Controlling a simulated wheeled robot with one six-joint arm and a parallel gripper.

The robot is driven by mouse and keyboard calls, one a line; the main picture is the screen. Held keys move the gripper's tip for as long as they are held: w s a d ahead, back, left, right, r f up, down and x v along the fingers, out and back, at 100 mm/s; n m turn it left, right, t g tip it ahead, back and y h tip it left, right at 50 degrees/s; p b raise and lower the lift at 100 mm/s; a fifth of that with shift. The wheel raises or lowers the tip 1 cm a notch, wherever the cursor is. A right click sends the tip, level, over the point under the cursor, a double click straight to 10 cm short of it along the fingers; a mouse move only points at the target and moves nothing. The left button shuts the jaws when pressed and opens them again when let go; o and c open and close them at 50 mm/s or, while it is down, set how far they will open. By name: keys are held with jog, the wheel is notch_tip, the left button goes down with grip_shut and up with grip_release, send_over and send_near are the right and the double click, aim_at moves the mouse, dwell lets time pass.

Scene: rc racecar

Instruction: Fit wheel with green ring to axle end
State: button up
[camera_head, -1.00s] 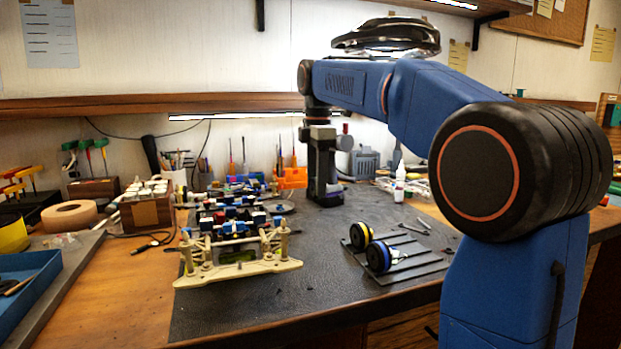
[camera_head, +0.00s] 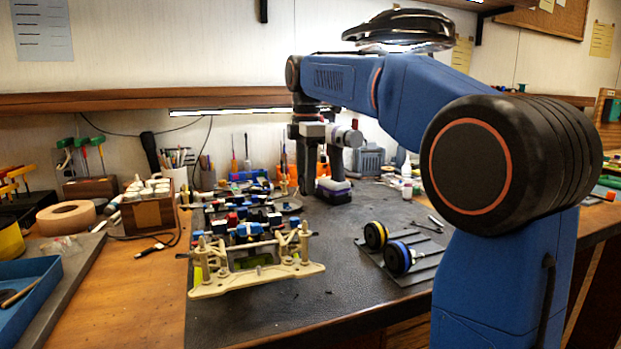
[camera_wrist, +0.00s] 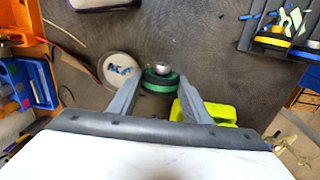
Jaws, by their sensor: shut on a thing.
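The wheel with the green ring (camera_wrist: 159,84) is black with a silver hub and sits between my fingertips in the wrist view. My gripper (camera_wrist: 158,92) is shut on it. In the head view my gripper (camera_head: 308,188) hangs at the back of the bench, behind the car chassis; I cannot make out the wheel there. The chassis (camera_head: 262,278) is cream with blue parts and stands on the dark mat at the front. I cannot clearly make out the axle end.
Wheels with yellow (camera_head: 375,236) and blue (camera_head: 400,257) rings stand on a dark rack (camera_head: 422,268) at right. A round dish (camera_wrist: 121,70) and a bright yellow piece (camera_wrist: 215,112) lie below the gripper.

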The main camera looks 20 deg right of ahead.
jog(key=shift+a, duration=2.05)
jog(key=shift+a, duration=1.55)
jog(key=o, duration=1.1)
jog(key=r, duration=1.2)
jog(key=shift+s, duration=0.25)
